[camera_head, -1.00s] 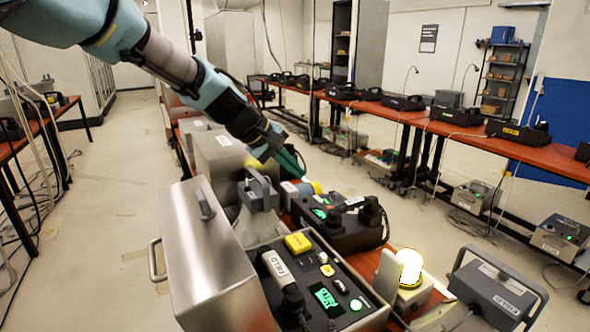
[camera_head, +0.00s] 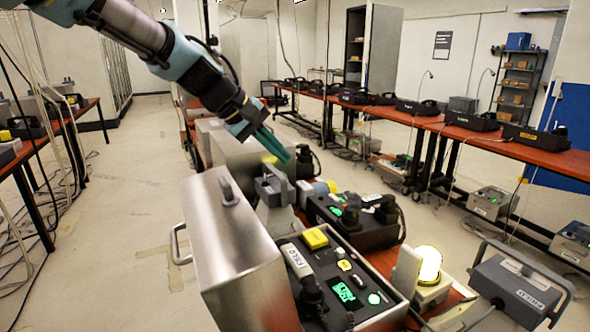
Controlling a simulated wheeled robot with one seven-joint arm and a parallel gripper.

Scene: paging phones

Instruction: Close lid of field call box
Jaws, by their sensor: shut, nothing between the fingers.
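The field call box (camera_head: 345,275) is in the lower middle of the head view. Its dark panel holds a handset labelled FIELD (camera_head: 297,261), a yellow button and a green display. Its metal lid (camera_head: 235,265) stands open, upright along the box's left side, with a latch on its top edge and a handle on its outer face. My gripper (camera_head: 283,155) is shut and empty. It is in the air beyond the box and lid, pointing down to the right. The box's lower front is cut off by the frame.
A lit round lamp (camera_head: 429,264) and a grey case with a handle (camera_head: 515,290) stand right of the box. Another dark phone unit (camera_head: 350,222) is just behind it. More metal boxes line the bench further back.

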